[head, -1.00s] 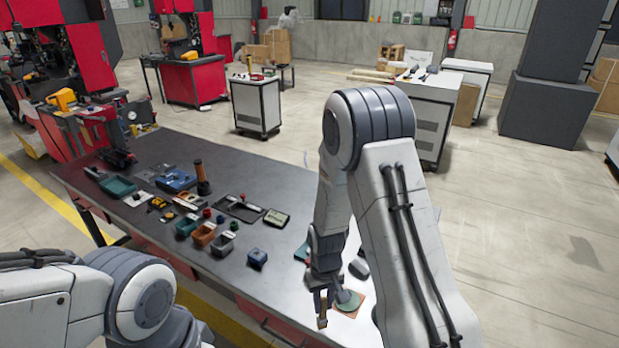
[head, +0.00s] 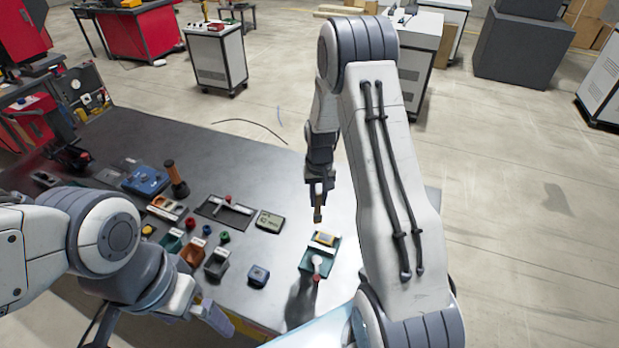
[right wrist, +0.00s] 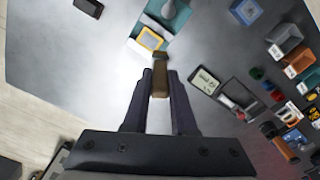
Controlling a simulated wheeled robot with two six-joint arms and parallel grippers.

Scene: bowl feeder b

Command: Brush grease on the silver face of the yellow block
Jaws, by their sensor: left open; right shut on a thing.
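The yellow block (head: 323,238) with its pale silver face up sits in a teal holder (head: 307,262) on the right part of the bench. In the right wrist view the block (right wrist: 151,39) shows as a yellow frame around a grey face. My right gripper (head: 318,192) is shut on a brown brush (right wrist: 160,80), which points down just above and beyond the block, apart from it in the head view. The brush tip is too small to judge for grease. My left gripper (head: 213,318) is open and empty near the bench's front edge.
A blue box (head: 258,275), a meter (head: 269,221), small coloured bins (head: 217,262) and a tray (head: 226,210) lie to the left. The bench behind the meter is clear.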

